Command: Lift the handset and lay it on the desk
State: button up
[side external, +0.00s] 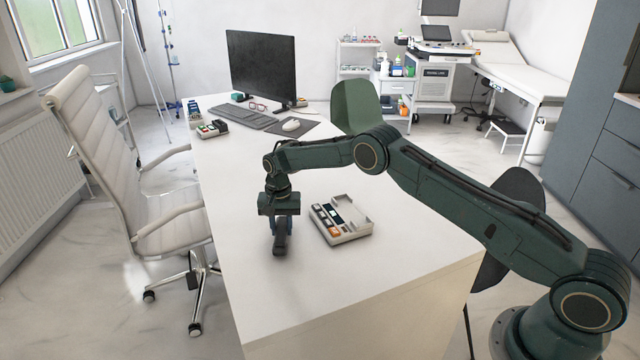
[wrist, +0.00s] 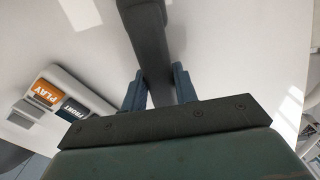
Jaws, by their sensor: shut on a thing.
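The dark grey handset (side external: 280,246) is between the blue fingers of my gripper (side external: 284,230), left of the phone base and low over the white desk (side external: 400,285). I cannot tell whether it touches the desk top. In the wrist view the handset (wrist: 150,35) runs up between the two fingers (wrist: 159,86), which are shut on it. Its lower part there is hidden by my gripper. The pale phone base (side external: 354,238) stands on the desk with its cradle empty. In the wrist view its orange PLAY key (wrist: 42,92) and blue FRONT key (wrist: 70,110) show at left.
A monitor (side external: 262,65), keyboard (side external: 243,118), mouse (side external: 291,126) and glasses (side external: 259,106) are at the far end of the desk. A small dark-topped item (side external: 212,129) lies near the left edge. A white chair (side external: 130,165) stands at left. The near desk is clear.

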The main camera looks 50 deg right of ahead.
aim_at(281, 226)
jog(key=shift+f, duration=0.4)
jog(key=o, duration=1.1)
jog(key=shift+r, duration=6.9)
jog(key=shift+r, duration=0.1)
